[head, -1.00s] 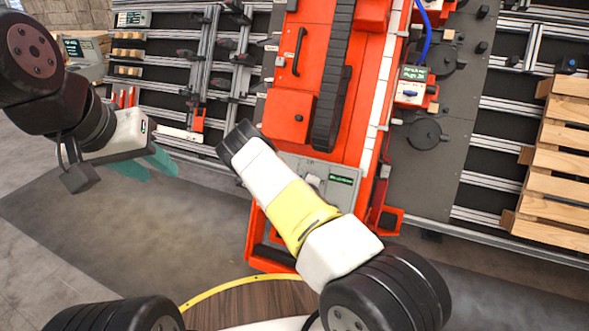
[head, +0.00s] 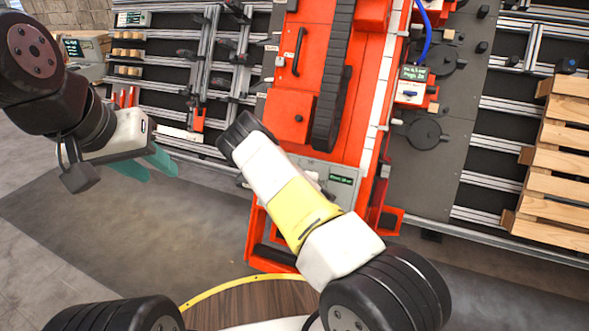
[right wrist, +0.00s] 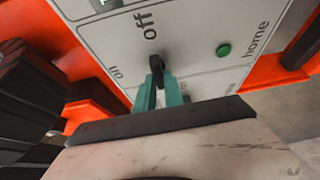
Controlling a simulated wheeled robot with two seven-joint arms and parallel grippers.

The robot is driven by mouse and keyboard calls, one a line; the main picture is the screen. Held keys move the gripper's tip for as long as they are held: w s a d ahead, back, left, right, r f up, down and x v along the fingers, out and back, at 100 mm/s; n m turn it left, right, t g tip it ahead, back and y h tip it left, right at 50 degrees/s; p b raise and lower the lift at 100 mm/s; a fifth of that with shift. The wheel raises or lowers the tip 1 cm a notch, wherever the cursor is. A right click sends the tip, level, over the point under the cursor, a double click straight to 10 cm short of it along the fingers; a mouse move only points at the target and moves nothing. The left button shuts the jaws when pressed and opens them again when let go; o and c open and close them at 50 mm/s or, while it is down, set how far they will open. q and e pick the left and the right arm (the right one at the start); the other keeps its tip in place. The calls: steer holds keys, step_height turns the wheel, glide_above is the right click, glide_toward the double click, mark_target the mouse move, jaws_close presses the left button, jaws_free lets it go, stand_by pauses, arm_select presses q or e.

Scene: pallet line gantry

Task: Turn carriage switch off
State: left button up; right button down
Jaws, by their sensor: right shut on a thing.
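The carriage switch (right wrist: 156,65) is a small black knob on a light grey control panel (right wrist: 190,30), below the word "off"; its upper end points toward that word. My right gripper (right wrist: 159,82) has its teal fingers closed around the knob's lower part. In the head view the panel (head: 318,168) sits on the orange machine, and my right forearm hides the switch and right gripper. My left gripper (head: 160,176) hangs at the left with its teal fingers apart and empty, away from the machine.
A green button (right wrist: 223,50) marked "home" is on the same panel, right of the switch. The orange machine (head: 291,118) fills the middle. A wooden pallet stack (head: 565,165) stands at the right. Rails line the back. Grey floor at the left is clear.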

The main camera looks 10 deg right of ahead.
steer(key=c, duration=1.4)
jaws_free()
steer(key=shift+a, duration=0.1)
steer(key=shift+c, duration=0.2)
steer(key=v, duration=0.7)
steer(key=shift+s+r, duration=0.15)
steer(key=shift+s, duration=0.25)
steer(key=shift+r, duration=0.1)
